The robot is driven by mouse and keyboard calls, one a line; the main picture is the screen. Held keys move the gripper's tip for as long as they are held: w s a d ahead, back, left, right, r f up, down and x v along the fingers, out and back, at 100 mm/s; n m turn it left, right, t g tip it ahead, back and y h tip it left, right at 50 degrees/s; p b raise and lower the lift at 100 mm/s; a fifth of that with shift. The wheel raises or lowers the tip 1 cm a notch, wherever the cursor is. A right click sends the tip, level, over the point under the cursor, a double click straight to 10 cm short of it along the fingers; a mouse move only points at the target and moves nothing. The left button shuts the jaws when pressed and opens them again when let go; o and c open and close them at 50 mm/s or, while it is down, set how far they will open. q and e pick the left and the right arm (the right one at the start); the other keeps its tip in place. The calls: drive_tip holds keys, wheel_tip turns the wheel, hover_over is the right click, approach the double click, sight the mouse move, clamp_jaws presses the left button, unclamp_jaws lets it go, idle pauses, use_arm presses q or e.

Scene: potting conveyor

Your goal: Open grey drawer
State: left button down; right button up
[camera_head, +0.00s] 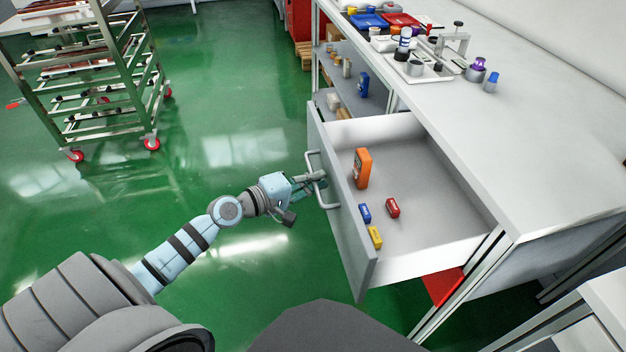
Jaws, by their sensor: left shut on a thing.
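The grey drawer (440,185) is pulled well out from under the workbench, and its inside shows. Its grey front panel (352,236) carries a bar handle (326,196) on the outer face. My left gripper (314,180) is at the handle and shut on it. The fingertips are small and partly hidden at the bar. In the drawer stand an orange device (362,168), a red box (393,208), a blue box (365,213) and a yellow box (375,237). My right gripper is not in view.
The workbench top (540,150) holds a white tray (415,72), bins and several small parts at the back. A shelf (375,100) stands beyond the drawer. A wheeled rack (90,80) is at the upper left. The green floor (220,130) left of the drawer is clear.

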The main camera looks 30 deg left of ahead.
use_arm(q)
drive_tip(key=shift+s+a, duration=0.1)
idle(0.3)
drive_tip(key=c, duration=1.7)
unclamp_jaws()
